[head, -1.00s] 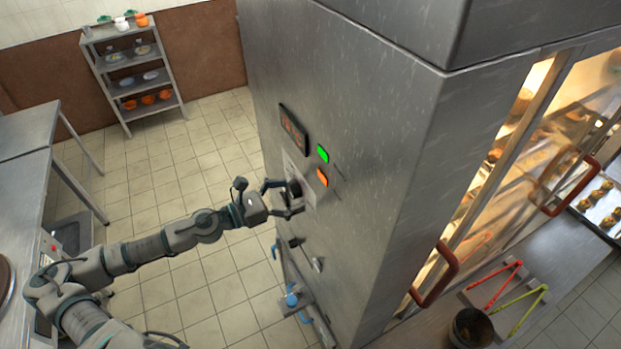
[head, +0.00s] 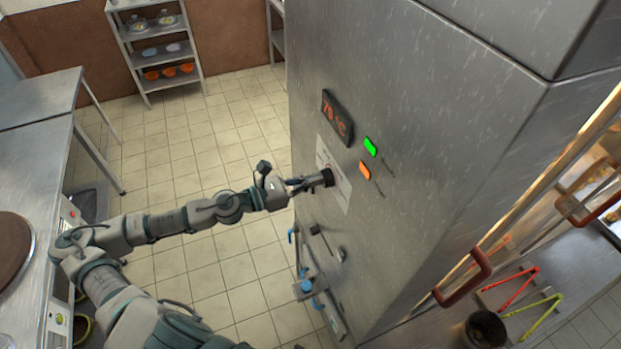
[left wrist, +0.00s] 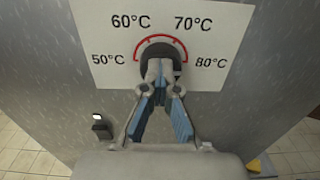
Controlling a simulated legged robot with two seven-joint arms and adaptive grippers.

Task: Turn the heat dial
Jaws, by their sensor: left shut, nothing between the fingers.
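The dark round heat dial (head: 328,177) is on the side panel of the steel cabinet. In the left wrist view the dial (left wrist: 161,50) sits in a white scale plate (left wrist: 95,28) marked 50, 60, 70 and 80 °C, with a red arc above it. My left gripper (head: 312,183) is at the dial, its fingertips (left wrist: 160,70) together in front of the dial's lower part with nothing between them. The fingers hide part of the dial, and I cannot tell whether they touch it. I cannot see my right gripper.
A lit display (head: 337,117) seems to read 70 °C, next to green (head: 370,147) and orange (head: 365,170) buttons. A lever and blue-handled valve (head: 306,286) stick out below the dial. A steel table (head: 40,105) stands left; the tiled floor (head: 190,165) between is open.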

